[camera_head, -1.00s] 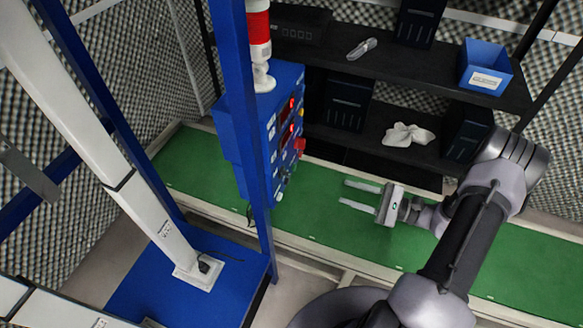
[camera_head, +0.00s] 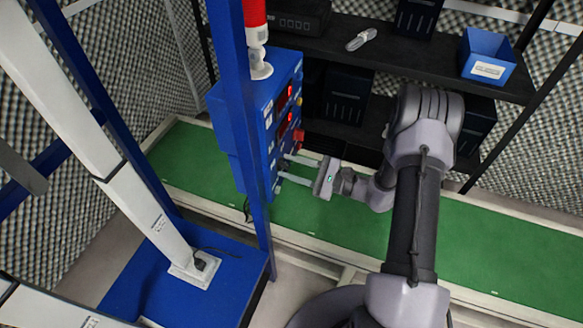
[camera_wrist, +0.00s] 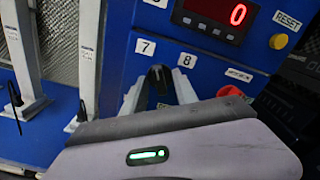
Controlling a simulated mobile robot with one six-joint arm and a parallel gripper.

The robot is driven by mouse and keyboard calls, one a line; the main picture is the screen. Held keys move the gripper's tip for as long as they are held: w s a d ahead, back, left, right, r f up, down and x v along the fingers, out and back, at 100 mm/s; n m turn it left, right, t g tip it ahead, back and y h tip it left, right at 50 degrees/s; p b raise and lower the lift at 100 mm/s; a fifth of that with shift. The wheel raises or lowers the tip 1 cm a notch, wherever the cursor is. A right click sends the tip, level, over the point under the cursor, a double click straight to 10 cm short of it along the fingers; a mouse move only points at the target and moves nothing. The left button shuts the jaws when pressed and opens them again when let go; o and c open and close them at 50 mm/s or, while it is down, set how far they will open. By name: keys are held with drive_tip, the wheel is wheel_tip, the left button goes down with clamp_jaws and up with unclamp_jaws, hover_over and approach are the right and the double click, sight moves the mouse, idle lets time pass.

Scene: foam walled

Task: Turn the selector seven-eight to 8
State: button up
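The selector seven-eight (camera_wrist: 160,78) is a black knob on the blue control box (camera_head: 262,110), below the white labels 7 (camera_wrist: 145,47) and 8 (camera_wrist: 186,60). Its exact pointing is hard to tell. My gripper (camera_wrist: 158,85) is open, with one pale finger on each side of the knob in the wrist view. Blue panel shows between fingers and knob, so it does not look clamped. In the head view my gripper (camera_head: 281,166) has its fingertips at the lower part of the box face; the knob there is too small to make out.
A red digital display (camera_wrist: 218,15) reading 0, a yellow RESET button (camera_wrist: 278,41) and a red button (camera_wrist: 230,91) sit close to the knob. A blue post (camera_head: 240,110) stands before the box. The green conveyor (camera_head: 340,215) runs below; shelves (camera_head: 400,70) stand behind.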

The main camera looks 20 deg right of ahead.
clamp_jaws()
drive_tip(key=m+p, duration=0.2)
drive_tip(key=m, duration=0.4)
drive_tip(key=m+p, duration=0.1)
drive_tip(key=m, duration=0.4)
drive_tip(key=shift+m+p, duration=0.3)
drive_tip(key=shift+m, duration=0.1)
idle(0.6)
unclamp_jaws()
